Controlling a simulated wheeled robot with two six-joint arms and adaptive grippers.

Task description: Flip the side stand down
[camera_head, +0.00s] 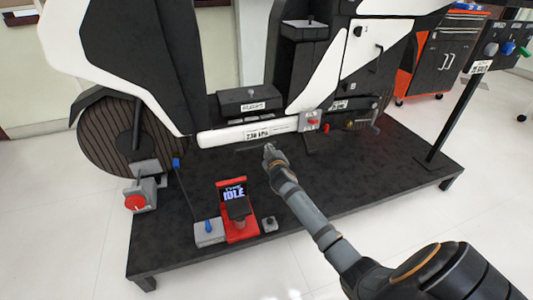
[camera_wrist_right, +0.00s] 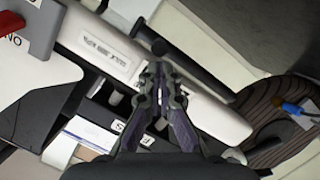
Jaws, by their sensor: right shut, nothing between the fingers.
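The motorcycle (camera_head: 352,45) stands on a dark platform, with a long white tube (camera_head: 225,136) along its lower side. A dark bar, seemingly the side stand (camera_wrist_right: 200,66), runs along the tube in the right wrist view, with a dark knob on it. In the head view it is small and partly hidden by my gripper. My right gripper (camera_head: 268,151) is shut and empty, just in front of the tube's lower edge. In the wrist view its fingertips (camera_wrist_right: 160,70) lie over the tube, close to the knob; contact cannot be told. My left gripper is out of view.
On the dark platform (camera_head: 350,190) stand a red device with an IDLE display (camera_head: 236,205), a grey box with a blue lever (camera_head: 209,232) and a red-knobbed clamp (camera_head: 136,201). A control post (camera_head: 457,115) rises at right. The platform's front right is clear.

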